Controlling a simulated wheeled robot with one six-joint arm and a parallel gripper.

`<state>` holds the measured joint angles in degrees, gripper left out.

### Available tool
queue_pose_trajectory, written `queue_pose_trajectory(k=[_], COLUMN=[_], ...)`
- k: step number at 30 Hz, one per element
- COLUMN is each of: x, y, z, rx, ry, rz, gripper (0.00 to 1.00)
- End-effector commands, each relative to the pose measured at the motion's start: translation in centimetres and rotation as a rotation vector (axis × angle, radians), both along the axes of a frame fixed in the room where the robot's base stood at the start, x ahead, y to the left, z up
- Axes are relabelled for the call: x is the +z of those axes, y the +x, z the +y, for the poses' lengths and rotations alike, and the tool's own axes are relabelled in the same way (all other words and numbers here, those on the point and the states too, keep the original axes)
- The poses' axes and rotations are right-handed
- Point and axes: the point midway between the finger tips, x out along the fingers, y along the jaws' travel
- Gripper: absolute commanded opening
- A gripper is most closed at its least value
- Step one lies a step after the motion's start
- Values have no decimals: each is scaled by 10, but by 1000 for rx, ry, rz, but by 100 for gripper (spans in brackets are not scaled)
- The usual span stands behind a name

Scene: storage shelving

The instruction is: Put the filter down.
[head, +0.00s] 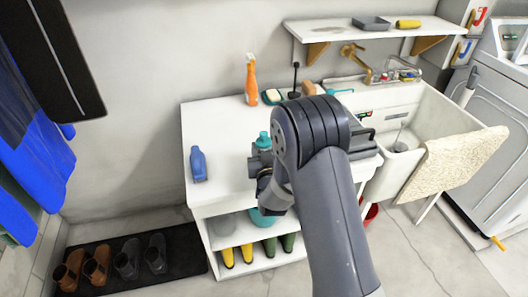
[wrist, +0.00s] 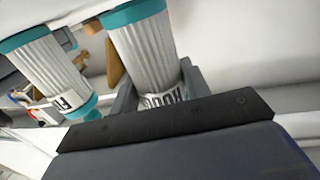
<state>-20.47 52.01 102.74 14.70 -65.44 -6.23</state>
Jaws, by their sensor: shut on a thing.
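My gripper (wrist: 157,88) is shut on a white pleated filter (wrist: 146,48) with a teal cap, which stands between the grey fingers in the wrist view. Lettering shows on its label near the fingers. A second similar white filter (wrist: 50,66) with teal ends is to the left of it and looks apart from the fingers. In the head view my gripper (head: 262,166) is at the white counter (head: 222,128), partly hidden by my arm. A teal cap (head: 263,140) shows just above it; I cannot tell which filter it belongs to.
A blue object (head: 198,165) lies at the counter's left. An orange spray bottle (head: 251,80) and sponges stand at the back. A white sink (head: 400,125) with a towel (head: 455,160) is at right. Boots (head: 228,257) are on the lower shelf. The counter's left part is mostly clear.

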Motion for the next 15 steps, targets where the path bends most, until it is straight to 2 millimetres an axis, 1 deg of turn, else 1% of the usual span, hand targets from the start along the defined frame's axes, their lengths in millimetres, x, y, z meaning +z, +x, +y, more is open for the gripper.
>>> queue_pose_trajectory(k=[1, 4, 15], x=[-6, -12, -15], y=[0, 0, 0], z=[0, 0, 0], rx=[0, 0, 0], ry=[-1, 0, 1], rz=[2, -1, -2], gripper=[18, 18, 18])
